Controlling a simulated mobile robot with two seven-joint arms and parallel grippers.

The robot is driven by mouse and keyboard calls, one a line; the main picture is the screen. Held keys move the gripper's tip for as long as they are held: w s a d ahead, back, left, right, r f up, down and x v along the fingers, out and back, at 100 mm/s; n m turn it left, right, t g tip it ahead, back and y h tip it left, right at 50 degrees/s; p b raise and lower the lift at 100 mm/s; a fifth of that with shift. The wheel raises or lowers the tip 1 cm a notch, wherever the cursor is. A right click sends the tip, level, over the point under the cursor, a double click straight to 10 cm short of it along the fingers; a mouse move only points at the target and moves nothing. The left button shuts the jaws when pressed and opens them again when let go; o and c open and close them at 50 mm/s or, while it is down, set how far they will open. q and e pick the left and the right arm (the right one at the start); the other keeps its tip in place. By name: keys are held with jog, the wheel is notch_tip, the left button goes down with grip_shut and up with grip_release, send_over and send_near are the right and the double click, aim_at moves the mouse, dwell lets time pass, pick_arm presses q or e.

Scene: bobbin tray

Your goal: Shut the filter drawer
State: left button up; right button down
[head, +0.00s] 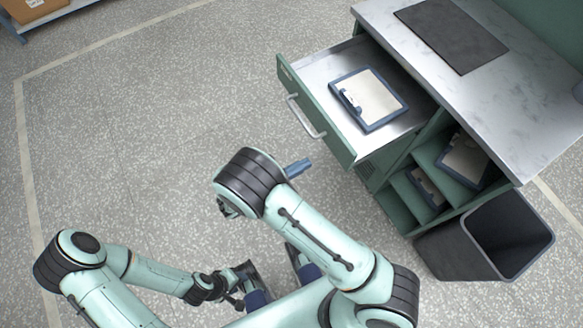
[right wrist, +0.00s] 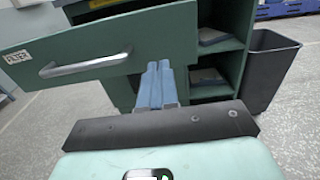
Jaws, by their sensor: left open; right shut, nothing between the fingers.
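The filter drawer (head: 312,112) stands pulled out from the green cabinet, with a pale handle (head: 305,117) on its front. In the right wrist view the drawer front (right wrist: 120,45) carries a "FILTER" label (right wrist: 18,57) at its left end. A blue-framed tray with a pale panel (head: 368,98) lies inside the drawer. My right gripper (head: 304,164) is shut and empty, left of the drawer front's near end in the head view. Its closed blue fingers (right wrist: 156,82) show below the drawer front's right end; contact cannot be told. My left gripper (head: 238,290) is open, low and away from the drawer.
The cabinet's marble top (head: 480,90) bears a dark mat (head: 452,33). Open shelves below hold framed pieces (head: 464,160). A dark bin (head: 465,250) stands beside the cabinet's near end. The floor left of the drawer is clear. A box (head: 30,10) is far left.

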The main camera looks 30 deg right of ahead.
aim_at(337, 147)
pick_arm(q)
jog(key=shift+f, duration=0.1)
pick_arm(e)
jog(key=d, duration=0.8)
jog(key=shift+w+d, duration=0.25)
jog(key=shift+w, duration=0.15)
